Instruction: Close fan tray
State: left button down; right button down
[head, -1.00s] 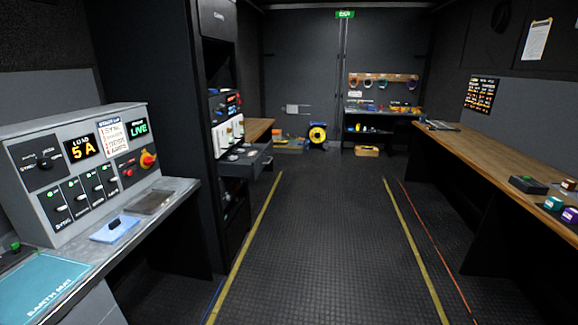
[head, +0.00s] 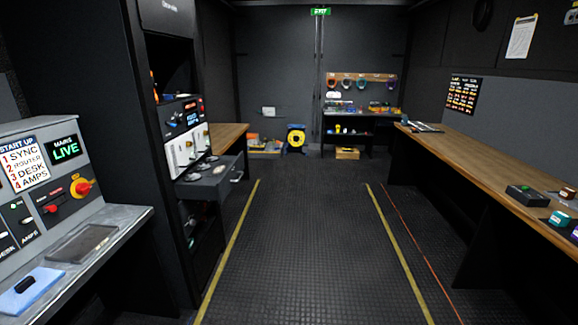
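The fan tray (head: 212,181) looks like a dark drawer that sticks out of the equipment rack (head: 165,120) on the left, below a white-fronted unit. It stands pulled out over the aisle, with a light handle at its front and several small round items inside. Which rack part is named the fan tray cannot be read from here. Neither of my grippers is in view.
A control console (head: 40,165) on a grey counter (head: 95,245) stands at the near left. A long wooden bench (head: 490,165) runs along the right. The floor (head: 305,235) between the yellow lines is clear. A cable reel (head: 296,138) stands at the back.

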aim_at(211, 177)
jog(key=i+l+u, duration=0.1)
jog(key=i, duration=1.5)
jog(key=i+l+u, duration=0.15)
jog(key=i+u, duration=0.2)
jog(key=i, duration=0.2)
jog(key=i+l+u, duration=0.35)
jog(key=i, duration=0.15)
jog(key=i+l+u, duration=0.35)
jog(key=i+l, duration=0.05)
jog(key=i, duration=0.1)
